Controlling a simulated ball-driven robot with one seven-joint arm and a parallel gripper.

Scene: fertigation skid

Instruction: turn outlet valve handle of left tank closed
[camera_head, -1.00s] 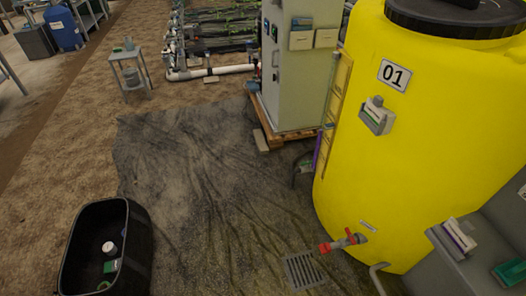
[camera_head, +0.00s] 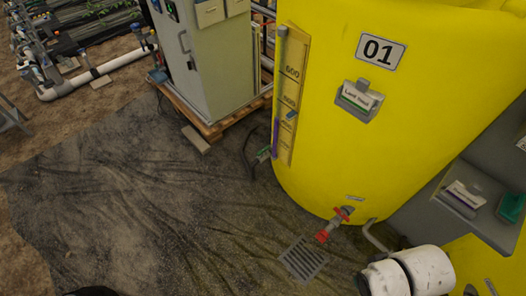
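The yellow tank marked 01 (camera_head: 400,120) fills the right half of the view. Its outlet valve sits low on the tank's front, with a small red handle (camera_head: 343,213) on top of a short grey pipe. A red end piece (camera_head: 322,237) points down and left over a floor grate. The handle is too small to tell its exact angle to the pipe. White rounded links of my arm show at the bottom right, to the right of and below the valve, apart from it.
A floor grate (camera_head: 303,259) lies below the outlet. A grey cabinet (camera_head: 208,60) stands on a wooden pallet (camera_head: 228,119) at the back. The dark sheet on the left is clear.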

